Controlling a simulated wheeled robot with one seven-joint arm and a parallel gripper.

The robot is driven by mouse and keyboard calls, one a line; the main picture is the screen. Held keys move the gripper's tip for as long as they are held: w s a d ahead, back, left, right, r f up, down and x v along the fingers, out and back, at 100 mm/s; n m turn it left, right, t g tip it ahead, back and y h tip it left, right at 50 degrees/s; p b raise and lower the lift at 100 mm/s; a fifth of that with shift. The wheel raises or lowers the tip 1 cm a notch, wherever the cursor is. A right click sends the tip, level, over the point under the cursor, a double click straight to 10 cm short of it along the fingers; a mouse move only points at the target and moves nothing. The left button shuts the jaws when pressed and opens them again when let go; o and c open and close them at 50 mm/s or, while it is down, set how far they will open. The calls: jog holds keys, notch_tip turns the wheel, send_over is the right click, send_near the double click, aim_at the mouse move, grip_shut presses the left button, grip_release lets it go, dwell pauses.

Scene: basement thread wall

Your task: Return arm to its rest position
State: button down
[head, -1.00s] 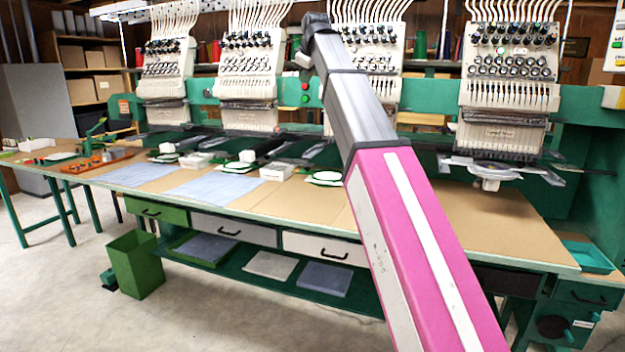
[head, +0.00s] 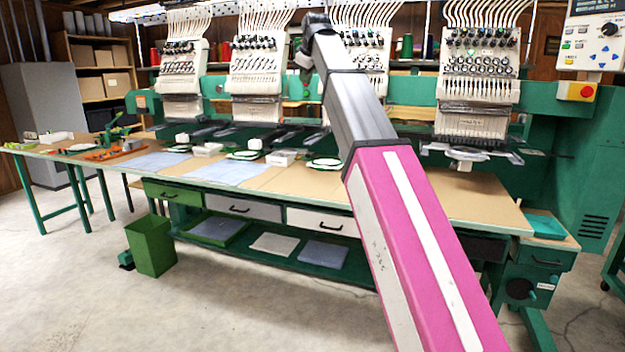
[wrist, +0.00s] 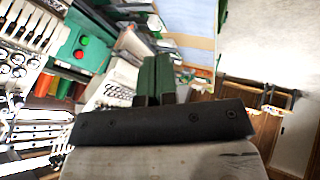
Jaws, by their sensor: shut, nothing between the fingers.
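My arm rises from the bottom right of the head view, pink and white below and grey above, bent at its far top end. It stands in front of a long embroidery machine (head: 478,65) with several white heads. My gripper (wrist: 155,80) shows in the wrist view as two dark green fingers lying side by side, closed together with nothing between them. The gripper is not clearly visible in the head view. In the wrist view the machine's red and green buttons (wrist: 82,47) lie to the left of the fingers.
The long worktable (head: 465,200) carries blue cloths (head: 225,176), hoops and an orange tray (head: 115,152). Drawers (head: 322,221) and a low shelf lie below. A green bin (head: 151,247) stands on the floor at the left. The concrete floor (head: 255,310) in front is open.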

jog(key=s+d+f+m+g+h, duration=0.15)
jog(key=d+f, duration=0.25)
jog(key=f, duration=0.9)
jog(key=s+d+f+m+g, duration=0.1)
jog(key=d+f+m, duration=0.15)
jog(key=f, duration=1.15)
jog(key=s+d+f+m+g, duration=0.15)
jog(key=d+f, duration=0.25)
jog(key=f, duration=0.9)
jog(key=s+d+f+m+g, duration=0.1)
jog(key=s+d+f+m, duration=0.1)
jog(key=s+f, duration=0.5)
jog(key=s+d+f+m+g, duration=0.1)
jog(key=s+d+f, duration=0.4)
jog(key=f, duration=0.8)
jog(key=s+d+f+m+g, duration=0.1)
jog(key=s+d+f+m, duration=0.2)
jog(key=s+f, duration=0.7)
jog(key=shift+s+d+f+m+h, duration=0.4)
jog(key=shift+f+m+h, duration=0.05)
jog(key=shift+f+m, duration=0.1)
